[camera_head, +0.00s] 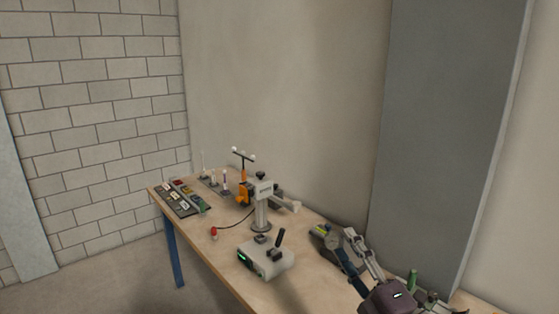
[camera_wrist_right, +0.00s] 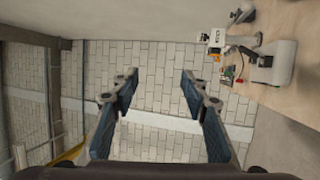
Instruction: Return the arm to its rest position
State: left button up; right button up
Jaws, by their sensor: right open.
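My right gripper (camera_head: 341,246) shows at the lower right in the head view, over or beside the right part of the workbench. Its dark wrist body lies at the bottom edge. In the right wrist view my right gripper (camera_wrist_right: 158,84) has its two blue-padded fingers spread wide apart. Nothing is between them, and the brick wall shows through the gap. My left gripper is in neither view.
The wooden workbench (camera_head: 222,268) holds a grey stand (camera_head: 262,212), a white box with a green display (camera_head: 266,260), an orange device (camera_head: 243,193) and dark trays (camera_head: 172,202). A red-ended cable (camera_head: 214,233) lies near the front edge. Floor (camera_head: 125,285) left of the bench is clear.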

jog(key=s+d+f+m+g+h, duration=0.3)
jog(key=s+d+f+m+h, duration=0.15)
jog(key=f+m, duration=0.4)
jog(key=s+d+f+m+g+h, duration=0.35)
jog(key=s+f+m, duration=0.25)
jog(key=f, duration=0.5)
jog(key=s+a+f+m+g, duration=0.1)
jog(key=s+f+m+g, duration=0.35)
jog(key=s, duration=0.75)
jog(key=s+a+f+m+g, duration=0.15)
jog(key=s+f+g, duration=0.45)
jog(key=s, duration=0.7)
notch_tip(320, 180, down, 33)
jog(key=s+n+b, duration=0.1)
jog(key=b, duration=0.5)
jog(key=s+d+f+g+b, duration=0.1)
jog(key=s+d+f+b, duration=0.2)
jog(key=s+f, duration=1.4)
notch_tip(320, 180, down, 4)
jog(key=shift+s+r+y+b, duration=0.15)
jog(key=shift+y+b, duration=0.15)
jog(key=shift+b, duration=0.2)
